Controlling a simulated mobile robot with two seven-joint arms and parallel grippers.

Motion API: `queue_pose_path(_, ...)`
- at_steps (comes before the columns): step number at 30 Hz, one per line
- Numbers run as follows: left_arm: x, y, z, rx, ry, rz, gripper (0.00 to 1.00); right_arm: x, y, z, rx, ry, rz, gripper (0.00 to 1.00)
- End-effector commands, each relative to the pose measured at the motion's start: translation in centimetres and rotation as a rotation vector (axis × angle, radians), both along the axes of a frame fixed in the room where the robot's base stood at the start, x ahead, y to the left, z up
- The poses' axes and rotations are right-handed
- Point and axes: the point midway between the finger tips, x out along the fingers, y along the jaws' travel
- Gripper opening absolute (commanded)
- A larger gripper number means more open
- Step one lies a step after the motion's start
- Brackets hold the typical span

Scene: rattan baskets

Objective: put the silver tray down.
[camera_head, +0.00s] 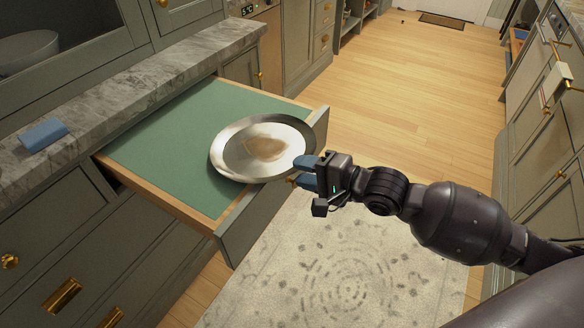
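The silver tray (238,161) is a shiny round metal plate with a brownish reflection in its middle. It is over the right part of the open, green-lined drawer (165,150). My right gripper (302,172) comes in from the right, with its blue-grey fingertips at the tray's right rim. It looks closed on that rim, over the drawer's front panel. I cannot tell whether the tray touches the drawer bottom or is held just above it. My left gripper is out of view.
A grey marble counter (130,85) runs along the left, with a blue sponge-like block (43,134) on it. A patterned rug (340,270) lies on the wooden floor (400,90). Cabinets stand on both sides. The drawer's left part is bare.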

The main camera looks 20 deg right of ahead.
Motion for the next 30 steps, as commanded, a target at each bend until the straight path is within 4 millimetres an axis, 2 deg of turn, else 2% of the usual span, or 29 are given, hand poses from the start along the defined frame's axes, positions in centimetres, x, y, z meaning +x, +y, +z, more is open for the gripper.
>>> queue_pose_path(6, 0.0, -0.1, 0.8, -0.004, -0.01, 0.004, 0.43, -2.9, -2.3, 1.0, -0.003, -0.001, -0.001, 0.36)
queue_pose_path(12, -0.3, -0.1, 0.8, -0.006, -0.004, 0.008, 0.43, -4.8, -3.8, 1.5, -0.002, -0.001, 0.0, 0.36)
queue_pose_path(22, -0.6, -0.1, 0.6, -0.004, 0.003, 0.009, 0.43, -5.9, -4.6, 1.7, -0.001, -0.001, 0.001, 0.36)
queue_pose_path(26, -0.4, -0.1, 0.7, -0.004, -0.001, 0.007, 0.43, -6.2, -4.6, 1.2, -0.023, -0.015, -0.003, 0.36)
queue_pose_path(30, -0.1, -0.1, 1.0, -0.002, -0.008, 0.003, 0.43, -7.3, -4.7, -1.0, -0.148, -0.084, -0.018, 0.36)
